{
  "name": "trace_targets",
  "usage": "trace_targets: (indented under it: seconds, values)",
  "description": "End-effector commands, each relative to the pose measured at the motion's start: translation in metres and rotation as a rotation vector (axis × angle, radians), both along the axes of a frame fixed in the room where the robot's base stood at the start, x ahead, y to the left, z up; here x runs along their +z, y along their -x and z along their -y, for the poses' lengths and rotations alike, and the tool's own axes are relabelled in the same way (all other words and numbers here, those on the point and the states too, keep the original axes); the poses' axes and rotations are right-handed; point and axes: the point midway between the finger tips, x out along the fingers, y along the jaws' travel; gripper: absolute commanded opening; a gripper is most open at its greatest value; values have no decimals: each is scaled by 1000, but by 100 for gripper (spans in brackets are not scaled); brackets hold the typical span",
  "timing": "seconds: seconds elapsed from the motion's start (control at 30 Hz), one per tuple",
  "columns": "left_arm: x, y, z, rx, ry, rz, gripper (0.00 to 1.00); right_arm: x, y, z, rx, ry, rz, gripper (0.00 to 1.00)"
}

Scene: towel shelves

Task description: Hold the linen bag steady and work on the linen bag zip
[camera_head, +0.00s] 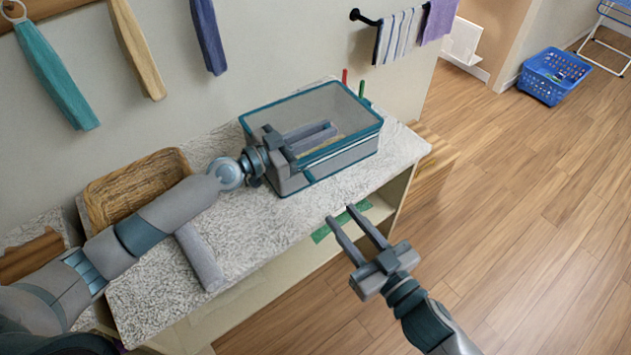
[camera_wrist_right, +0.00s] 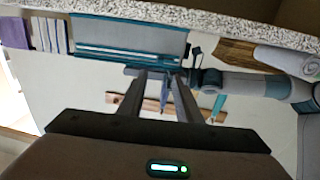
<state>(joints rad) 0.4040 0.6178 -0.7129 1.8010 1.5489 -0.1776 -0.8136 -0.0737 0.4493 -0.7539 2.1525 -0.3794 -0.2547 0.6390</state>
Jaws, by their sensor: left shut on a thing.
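The linen bag (camera_head: 341,165) is a grey box-shaped bag with teal edging and a see-through top, standing on the speckled counter. It also shows in the right wrist view (camera_wrist_right: 130,35), upside down, with pale strips along its side. A teal strip, perhaps the zip's end, hangs at its front; I cannot make out the pull. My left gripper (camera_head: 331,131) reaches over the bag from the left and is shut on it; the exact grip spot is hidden. My right gripper (camera_head: 339,214) is open and empty, in front of the counter edge and apart from the bag.
A wicker basket (camera_head: 135,187) and a rolled grey towel (camera_head: 199,257) are on the counter (camera_head: 255,225) left of the bag. Red (camera_head: 345,75) and green (camera_head: 361,89) upright pieces stand behind the bag. A green strip (camera_head: 342,222) lies on the shelf below. Towels hang on the wall.

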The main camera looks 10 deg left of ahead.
Motion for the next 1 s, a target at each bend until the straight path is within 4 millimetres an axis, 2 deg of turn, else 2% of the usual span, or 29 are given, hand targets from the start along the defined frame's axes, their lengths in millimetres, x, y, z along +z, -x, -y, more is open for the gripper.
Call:
trace_targets:
  seconds: [0.27, 0.73, 1.0]
  values:
    - [0, 0, 0, 0, 0, 0, 0, 1, -14, -13, 1, -2, 4, 31]
    - [0, 0, 0, 0, 0, 0, 0, 2, -69, -62, 1, 0, 5, 31]
    - [0, 0, 0, 0, 0, 0, 0, 0, -87, -78, 1, -1, 1, 31]
